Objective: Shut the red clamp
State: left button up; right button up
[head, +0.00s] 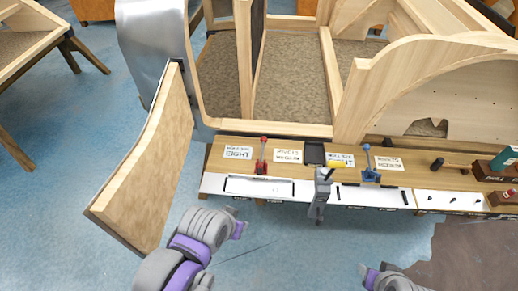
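The red clamp (262,157) is mounted on the wooden workbench top, left of the bench's middle. Its narrow red lever stands up and its base sits near the white front strip. My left gripper (239,229) is at the lower middle, in front of the bench and apart from the clamp. Its purple fingers are seen small and from behind, so their opening is unclear. My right gripper (369,277) is at the bottom edge, far right of the clamp and apart from it. Its opening is also unclear.
A blue clamp (371,165) and a grey post with a yellow top (320,190) stand farther right. A hammer (450,165) lies on the bench. A tilted wooden panel (150,170) rises left of my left arm. A wooden bodyframe (290,80) stands behind the bench.

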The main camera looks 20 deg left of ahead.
aim_at(263, 140)
jog(key=k+u, duration=0.2)
jog(key=u, duration=0.25)
jog(key=k+j+u, duration=0.1)
jog(key=u, duration=0.8)
jog(key=l+u, duration=0.15)
jog(key=u, duration=0.6)
jog(key=k+u, duration=0.1)
jog(key=u, duration=0.3)
jog(key=k+l, duration=0.2)
jog(key=l, duration=0.25)
jog(key=k+l, duration=0.25)
jog(key=l, duration=0.15)
jog(key=k+l, duration=0.2)
jog(key=l, duration=0.25)
jog(key=k+l, duration=0.25)
jog(key=l, duration=0.2)
jog(key=k+l, duration=0.2)
jog(key=l, duration=0.2)
jog(key=k+l, duration=0.25)
jog(key=l, duration=0.2)
jog(key=k+l, duration=0.2)
jog(key=l, duration=0.2)
jog(key=l+z, duration=0.25)
jog(key=i+j+z, duration=0.25)
jog(key=z, duration=0.25)
jog(key=i+j+z, duration=0.2)
jog(key=j+z, duration=0.25)
jog(key=i+j, duration=0.3)
jog(key=i, duration=0.15)
